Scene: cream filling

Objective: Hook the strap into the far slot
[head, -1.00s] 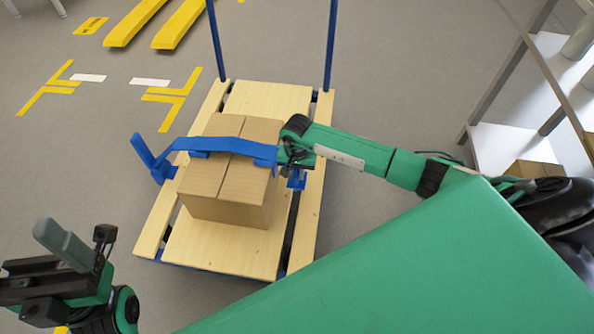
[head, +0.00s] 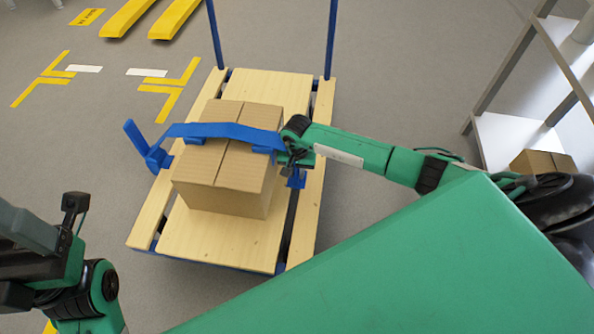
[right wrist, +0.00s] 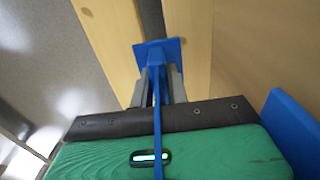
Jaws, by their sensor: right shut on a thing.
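A blue strap (head: 215,131) arches over the top of a cardboard box (head: 222,170) on a wooden-planked cart (head: 225,240). Its left end meets a blue bracket (head: 150,152) beside the cart's left edge. My right gripper (head: 292,160) is shut on the strap's right end, beside the box's right side and over the right-hand planks. A blue end piece (right wrist: 157,53) shows between its fingers in the right wrist view. Dark slots (head: 290,228) run between the planks; I cannot tell whether the end piece enters one. My left gripper (head: 28,232) is at the lower left, cut by the picture edge.
Two blue posts (head: 332,40) rise at the cart's far end. A metal shelf (head: 505,140) with another cardboard box (head: 543,162) stands at the right. Yellow floor markings (head: 165,88) and yellow bars (head: 175,18) lie at the far left.

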